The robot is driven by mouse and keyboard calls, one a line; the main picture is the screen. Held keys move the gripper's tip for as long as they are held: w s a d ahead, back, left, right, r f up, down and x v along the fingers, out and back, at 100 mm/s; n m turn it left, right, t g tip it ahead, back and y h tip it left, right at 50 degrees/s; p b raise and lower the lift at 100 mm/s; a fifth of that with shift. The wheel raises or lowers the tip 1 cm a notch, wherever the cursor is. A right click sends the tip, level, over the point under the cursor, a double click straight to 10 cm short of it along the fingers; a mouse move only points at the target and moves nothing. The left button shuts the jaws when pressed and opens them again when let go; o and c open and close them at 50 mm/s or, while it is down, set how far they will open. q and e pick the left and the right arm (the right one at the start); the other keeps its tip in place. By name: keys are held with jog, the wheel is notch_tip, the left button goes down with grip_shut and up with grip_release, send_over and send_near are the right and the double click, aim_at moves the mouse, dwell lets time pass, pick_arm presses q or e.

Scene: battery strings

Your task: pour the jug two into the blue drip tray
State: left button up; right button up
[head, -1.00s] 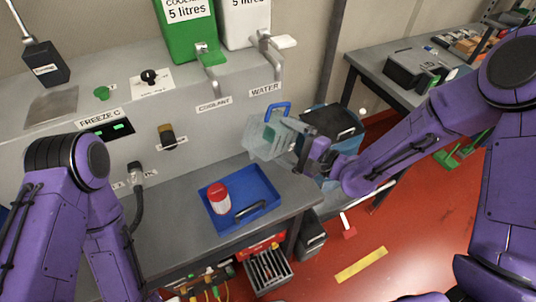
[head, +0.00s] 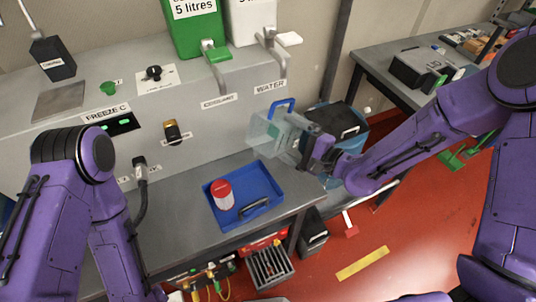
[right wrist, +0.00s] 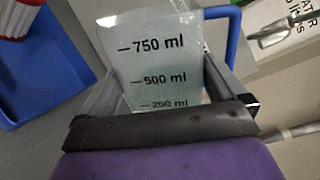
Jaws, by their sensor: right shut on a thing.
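A clear jug (head: 264,134) with a blue handle (head: 283,106) is in my right gripper (head: 305,148), right of the tray and in front of the water tap. In the right wrist view the jug (right wrist: 150,58) is between the two fingers (right wrist: 165,90), with 750, 500 and 250 ml marks facing me. I cannot tell how much liquid it holds, and no number two shows on it. The blue drip tray (head: 268,186) lies on the grey bench, left of and below the jug; its corner shows in the right wrist view (right wrist: 65,88). My left arm shows, but its gripper does not.
A red-and-white tub (head: 222,194) and a dark handle-like piece (head: 254,207) are in the tray. A blue bin with a black item (head: 335,120) stands behind the gripper.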

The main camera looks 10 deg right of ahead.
aim_at(284, 135)
jog(key=shift+s+a+r+n, duration=0.15)
jog(key=shift+r+n, duration=0.25)
jog(key=shift+r, duration=0.1)
dwell(0.8)
jog(key=shift+s+a+r+n+p, duration=0.2)
jog(key=shift+r+n+p, duration=0.2)
jog(key=shift+n, duration=0.3)
dwell(0.6)
jog(key=shift+s+a+r+n, duration=0.1)
jog(key=shift+r+n, duration=0.15)
jog(key=shift+n, duration=0.15)
jog(key=shift+s+a+r+n, duration=0.15)
jog(key=shift+n, duration=0.15)
jog(key=shift+r, duration=0.1)
dwell(0.6)
jog(key=shift+s+a+r+n, duration=0.25)
jog(key=shift+a+r+n, duration=0.05)
jog(key=shift+n, duration=0.4)
dwell(1.7)
